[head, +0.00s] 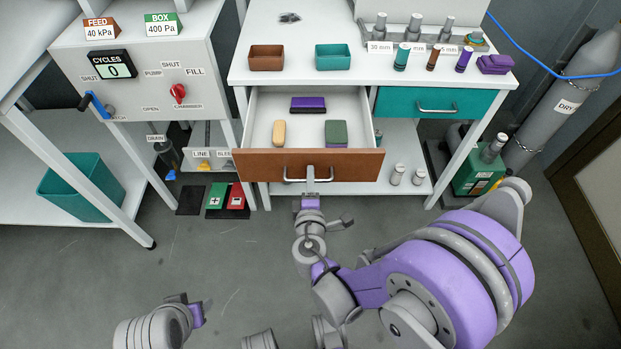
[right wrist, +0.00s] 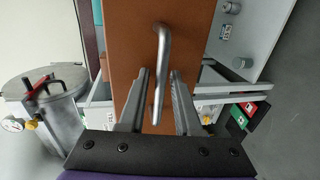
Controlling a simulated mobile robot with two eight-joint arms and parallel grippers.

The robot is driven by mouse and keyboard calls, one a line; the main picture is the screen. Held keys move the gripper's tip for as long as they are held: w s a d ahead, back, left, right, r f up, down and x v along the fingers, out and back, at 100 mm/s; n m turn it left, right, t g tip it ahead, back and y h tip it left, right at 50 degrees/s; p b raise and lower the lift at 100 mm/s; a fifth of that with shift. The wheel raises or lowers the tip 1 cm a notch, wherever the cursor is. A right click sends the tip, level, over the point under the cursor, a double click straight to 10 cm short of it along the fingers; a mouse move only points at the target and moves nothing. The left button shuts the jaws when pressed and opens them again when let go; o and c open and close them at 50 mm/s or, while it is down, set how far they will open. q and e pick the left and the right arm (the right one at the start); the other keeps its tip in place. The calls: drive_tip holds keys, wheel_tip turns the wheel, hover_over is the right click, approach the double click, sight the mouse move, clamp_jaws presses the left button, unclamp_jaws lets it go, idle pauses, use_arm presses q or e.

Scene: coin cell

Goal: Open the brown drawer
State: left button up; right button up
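The brown drawer (head: 350,165) stands pulled well out of the white bench, its inside visible. Inside lie a purple-and-dark block (head: 308,104), a tan block (head: 279,133) and a green-and-purple block (head: 336,132). My right gripper (head: 309,187) is at the drawer's metal handle (head: 292,180). In the right wrist view, its two fingers (right wrist: 160,78) stand apart on either side of the handle (right wrist: 162,60), with visible gaps. My left gripper (head: 194,306) is low in the head view, away from the drawer; its finger opening is unclear.
A closed teal drawer (head: 438,102) sits right of the brown one. Brown (head: 267,58) and teal (head: 333,57) trays stand on the bench top. Floor in front is mostly free.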

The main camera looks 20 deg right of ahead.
drive_tip(key=shift+o, duration=0.5)
drive_tip(key=v, duration=1)
drive_tip(key=shift+s+p, duration=0.4)
drive_tip(key=shift+p, duration=0.05)
drive_tip(key=shift+a, duration=0.15)
